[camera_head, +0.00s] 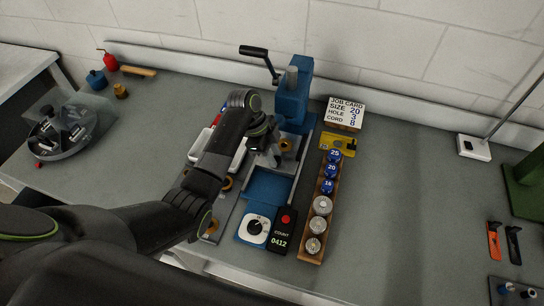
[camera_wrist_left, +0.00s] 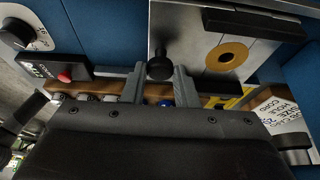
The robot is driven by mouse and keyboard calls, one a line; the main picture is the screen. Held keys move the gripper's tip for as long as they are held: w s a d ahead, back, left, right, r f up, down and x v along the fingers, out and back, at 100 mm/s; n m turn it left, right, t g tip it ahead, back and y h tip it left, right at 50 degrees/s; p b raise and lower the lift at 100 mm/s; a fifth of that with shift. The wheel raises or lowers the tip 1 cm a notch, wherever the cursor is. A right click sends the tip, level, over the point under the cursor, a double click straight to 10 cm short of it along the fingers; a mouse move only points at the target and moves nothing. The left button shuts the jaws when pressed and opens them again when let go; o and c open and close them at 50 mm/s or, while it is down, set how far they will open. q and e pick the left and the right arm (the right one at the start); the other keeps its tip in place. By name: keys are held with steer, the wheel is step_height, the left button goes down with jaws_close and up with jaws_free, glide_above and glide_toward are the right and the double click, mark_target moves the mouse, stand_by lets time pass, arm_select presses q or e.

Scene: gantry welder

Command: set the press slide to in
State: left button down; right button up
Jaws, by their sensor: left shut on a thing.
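The blue press (camera_head: 292,98) stands near the back middle of the bench, with a black-handled lever on top. Its slide is a metal plate (camera_wrist_left: 200,28) with a brass ring (camera_wrist_left: 226,56) and a black knob (camera_wrist_left: 160,66), clearest in the left wrist view. My left gripper (camera_head: 271,154) is at the front of the press, over the blue base channel (camera_head: 268,187). In the left wrist view its fingers (camera_wrist_left: 160,80) are shut on the slide's knob, one on each side. In the head view my arm and gripper hide the knob and part of the slide. My right gripper is not in view.
Right of the press, a wooden rack (camera_head: 311,238) holds several blue and metal dies. A job card (camera_head: 345,113) stands behind it. A dial (camera_head: 254,228) and a counter (camera_head: 283,229) sit in front. A round tray (camera_head: 67,134) is at left.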

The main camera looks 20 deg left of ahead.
arm_select(q)
steer(key=c, duration=1.1)
jaws_free()
steer(key=shift+c, duration=0.2)
steer(key=p+v, duration=0.5)
steer(key=v, duration=1.2)
steer(key=shift+a, duration=0.15)
